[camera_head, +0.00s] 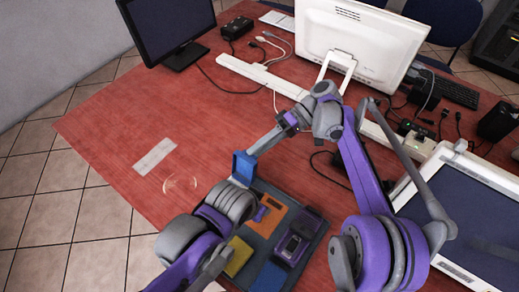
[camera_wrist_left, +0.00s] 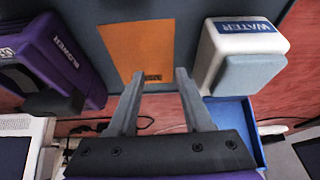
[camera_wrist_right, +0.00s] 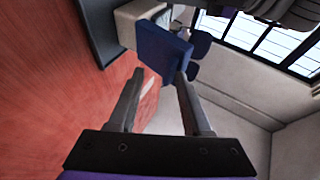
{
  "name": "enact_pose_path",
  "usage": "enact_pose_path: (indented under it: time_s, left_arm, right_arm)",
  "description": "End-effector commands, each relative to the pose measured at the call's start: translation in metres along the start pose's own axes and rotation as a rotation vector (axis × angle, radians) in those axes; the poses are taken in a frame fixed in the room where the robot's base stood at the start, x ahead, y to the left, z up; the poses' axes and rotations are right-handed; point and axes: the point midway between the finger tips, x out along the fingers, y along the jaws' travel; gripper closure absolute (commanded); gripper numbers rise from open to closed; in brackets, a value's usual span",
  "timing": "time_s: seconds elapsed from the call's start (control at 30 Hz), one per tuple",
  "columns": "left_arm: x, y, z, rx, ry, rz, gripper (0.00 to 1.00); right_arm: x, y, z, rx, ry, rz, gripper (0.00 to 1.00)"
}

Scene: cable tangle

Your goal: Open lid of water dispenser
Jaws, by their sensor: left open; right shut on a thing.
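The water dispenser has a white body (camera_wrist_left: 243,45) with a blue WATER label, at the upper right of the left wrist view. Its blue lid (camera_wrist_right: 163,48) stands out from the white body in the right wrist view; it also shows in the head view (camera_head: 243,166). My right gripper (camera_wrist_right: 157,85) is at the lid's edge and shut on it, its fingers held apart by the lid. My left gripper (camera_wrist_left: 153,75) is open and empty, facing the orange panel (camera_wrist_left: 138,50) beside the dispenser. In the head view my left arm hides most of the white body.
A monitor (camera_head: 170,25), a white screen (camera_head: 360,45) and cables lie behind. The red table (camera_head: 120,130) is mostly clear at left.

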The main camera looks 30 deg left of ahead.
Motion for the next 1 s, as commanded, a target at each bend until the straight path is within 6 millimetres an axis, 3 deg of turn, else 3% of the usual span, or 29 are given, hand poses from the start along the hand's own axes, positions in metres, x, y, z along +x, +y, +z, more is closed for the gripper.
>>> enact_pose_path:
  time_s: [0.2,0.4,1.0]
  left_arm:
    - [-0.006,0.0,-0.003,0.0,0.002,0.0,0.5]
    - [-0.01,0.0,-0.005,0.0,0.003,0.0,0.5]
    - [-0.01,0.0,-0.005,0.0,0.004,0.0,0.5]
  right_arm:
    - [-0.02,-0.043,-0.009,-0.004,0.002,-0.006,0.59]
    - [-0.033,-0.069,-0.014,-0.005,0.003,-0.01,0.59]
    - [-0.037,-0.077,-0.015,-0.005,0.004,-0.013,0.59]
